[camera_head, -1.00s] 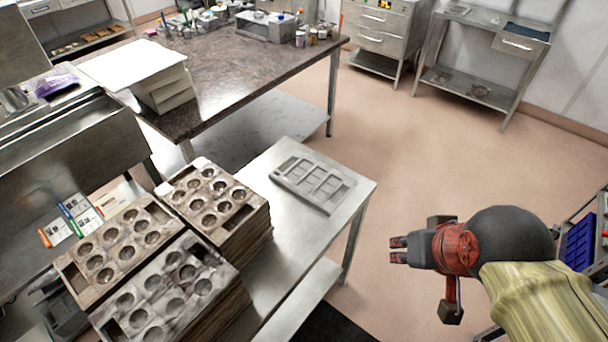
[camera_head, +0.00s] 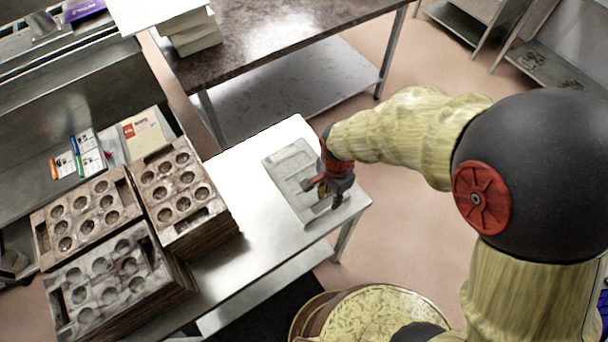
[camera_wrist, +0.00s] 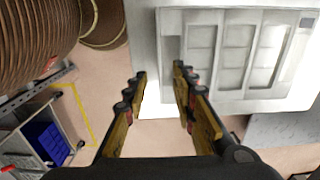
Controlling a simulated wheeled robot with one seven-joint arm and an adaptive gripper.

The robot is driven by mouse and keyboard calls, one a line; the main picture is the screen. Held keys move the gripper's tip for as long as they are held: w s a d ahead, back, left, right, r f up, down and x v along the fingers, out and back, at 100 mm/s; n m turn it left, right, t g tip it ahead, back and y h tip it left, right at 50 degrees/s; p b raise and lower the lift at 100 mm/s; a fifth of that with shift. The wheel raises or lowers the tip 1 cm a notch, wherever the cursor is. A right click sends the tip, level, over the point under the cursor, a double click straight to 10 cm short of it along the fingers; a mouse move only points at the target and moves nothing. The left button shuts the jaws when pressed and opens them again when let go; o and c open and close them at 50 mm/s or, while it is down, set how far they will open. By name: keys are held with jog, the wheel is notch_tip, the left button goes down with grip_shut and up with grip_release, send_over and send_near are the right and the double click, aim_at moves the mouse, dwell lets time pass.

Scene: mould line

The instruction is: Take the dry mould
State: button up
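A flat grey mould (camera_head: 288,172) with rectangular cavities lies on the metal table (camera_head: 238,172), towards its right end. My gripper (camera_head: 325,194) is over the mould's right part in the head view and hides some of it. In the wrist view the mould (camera_wrist: 232,58) fills the upper right. There my gripper (camera_wrist: 159,75) is open and empty, with its two fingers apart. One mould edge runs between the fingertips: the right finger overlaps the mould and the left one is outside it. I cannot tell whether either finger touches it.
Stacks of brown moulds with round cavities (camera_head: 180,190) stand on the left of the same table. A dark-topped bench (camera_head: 260,50) with white blocks stands behind. In the wrist view a blue bin (camera_wrist: 48,142) on a cart is at lower left. Floor is open at right.

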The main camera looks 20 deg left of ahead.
aim_at(328, 208)
notch_tip(328, 208, down, 7)
jog(key=shift+f+b, duration=0.1)
jog(key=shift+b, duration=0.4)
jog(key=shift+c, duration=0.4)
grip_shut()
